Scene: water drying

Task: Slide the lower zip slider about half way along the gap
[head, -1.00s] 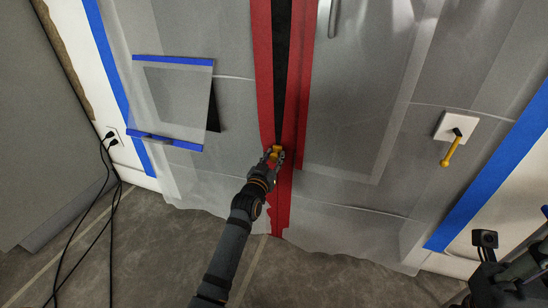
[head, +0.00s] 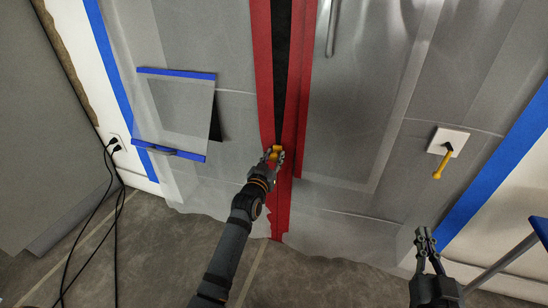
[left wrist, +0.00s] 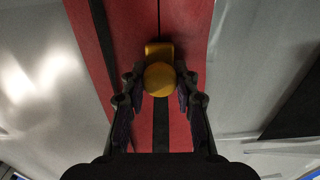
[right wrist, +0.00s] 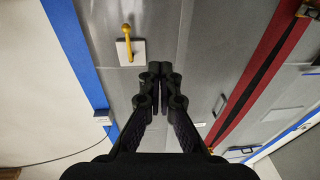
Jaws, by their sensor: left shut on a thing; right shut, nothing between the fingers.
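The lower zip slider (head: 278,149) is a small yellow piece with a round knob, low on the red zip strip (head: 292,120). Above it the gap (head: 281,75) shows as a dark wedge, wide at the top and narrowing to the slider. My left gripper (head: 273,155) is shut on the slider; in the left wrist view the fingers (left wrist: 160,88) flank the yellow knob (left wrist: 160,77). My right gripper (head: 426,238) is shut and empty at the lower right, away from the zip. Its fingertips (right wrist: 160,72) meet in the right wrist view. No upper slider shows in the head view.
Translucent sheeting (head: 360,110) covers the wall around the zip. A blue-taped flap (head: 178,108) hangs left. A yellow handle (head: 443,163) hangs on a white plate (head: 457,137) at right. Black cables (head: 108,190) hang at far left. A blue-topped stand (head: 540,228) is at the right edge.

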